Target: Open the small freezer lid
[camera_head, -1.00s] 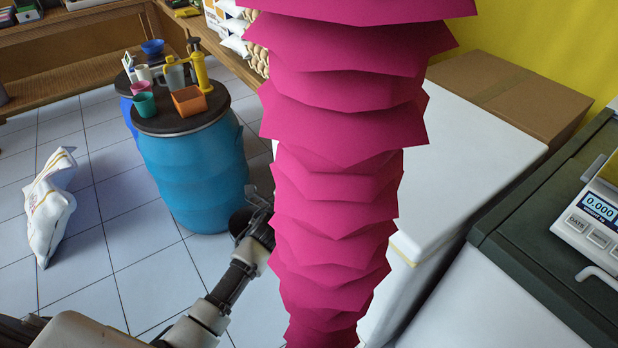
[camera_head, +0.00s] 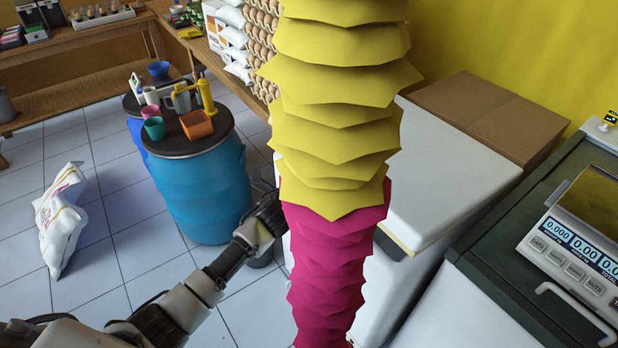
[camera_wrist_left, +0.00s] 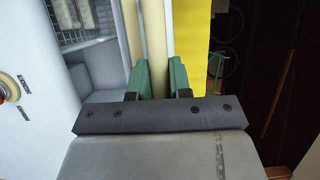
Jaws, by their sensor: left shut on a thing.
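The small white chest freezer (camera_head: 378,296) stands right of centre in the head view, partly hidden behind a pink and yellow pleated column. Its white lid (camera_head: 450,180) has a cream edge, with a dark gap below it at the near corner. In the left wrist view the green fingers of my left gripper (camera_wrist_left: 158,78) are shut on the lid's pale edge (camera_wrist_left: 137,30). The freezer's inside with a wire basket (camera_wrist_left: 78,20) shows beside them, so the lid is at least partly open. In the head view my left fingertips are hidden. My right gripper is not in view.
The pleated column (camera_head: 335,130) blocks the middle of the head view. A blue barrel (camera_head: 200,190) and a white sack (camera_head: 60,220) stand left; floor between is clear.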

